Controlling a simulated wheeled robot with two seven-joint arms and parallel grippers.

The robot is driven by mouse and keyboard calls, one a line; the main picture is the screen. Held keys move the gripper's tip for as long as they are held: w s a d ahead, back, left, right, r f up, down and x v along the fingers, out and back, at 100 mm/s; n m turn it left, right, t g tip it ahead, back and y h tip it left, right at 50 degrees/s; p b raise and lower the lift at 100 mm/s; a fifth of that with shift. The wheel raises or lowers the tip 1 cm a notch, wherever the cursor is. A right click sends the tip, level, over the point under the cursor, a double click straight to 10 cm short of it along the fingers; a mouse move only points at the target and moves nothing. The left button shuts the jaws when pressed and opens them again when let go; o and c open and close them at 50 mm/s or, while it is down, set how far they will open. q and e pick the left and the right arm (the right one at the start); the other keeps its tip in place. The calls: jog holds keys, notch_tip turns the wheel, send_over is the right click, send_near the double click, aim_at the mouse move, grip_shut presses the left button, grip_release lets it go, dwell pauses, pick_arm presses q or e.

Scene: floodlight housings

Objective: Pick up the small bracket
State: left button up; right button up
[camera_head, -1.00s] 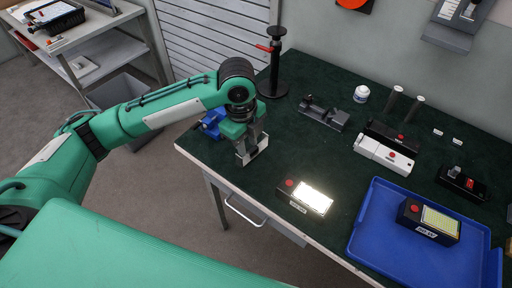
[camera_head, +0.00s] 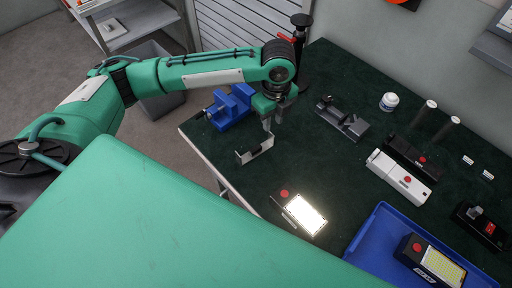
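The small bracket (camera_head: 256,151) is a pale metal U-shaped piece on the dark green bench top, near the left front edge. It seems to rest on the bench. My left gripper (camera_head: 273,120) points down just behind and to the right of it. Its fingers look parted, with nothing visible between them. The near finger ends close to the bracket's upper right corner; I cannot tell whether they touch. My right gripper is not in view.
A blue vise (camera_head: 233,108) stands left of the gripper. A lit floodlight (camera_head: 305,214) lies in front, right of the bracket. A grey fixture (camera_head: 342,120), white housing (camera_head: 398,178) and blue tray (camera_head: 371,236) are farther right. Dark mat is bare between them.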

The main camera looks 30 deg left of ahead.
aim_at(271, 133)
pick_arm(q)
jog(key=shift+w+f, duration=0.1)
jog(key=shift+f, duration=0.9)
jog(key=shift+f+p, duration=0.3)
jog(key=shift+f, duration=0.35)
jog(key=f, duration=0.3)
jog(key=shift+s+f+p, duration=0.25)
jog(key=shift+p, duration=0.1)
jog(key=shift+f, duration=0.25)
grip_shut()
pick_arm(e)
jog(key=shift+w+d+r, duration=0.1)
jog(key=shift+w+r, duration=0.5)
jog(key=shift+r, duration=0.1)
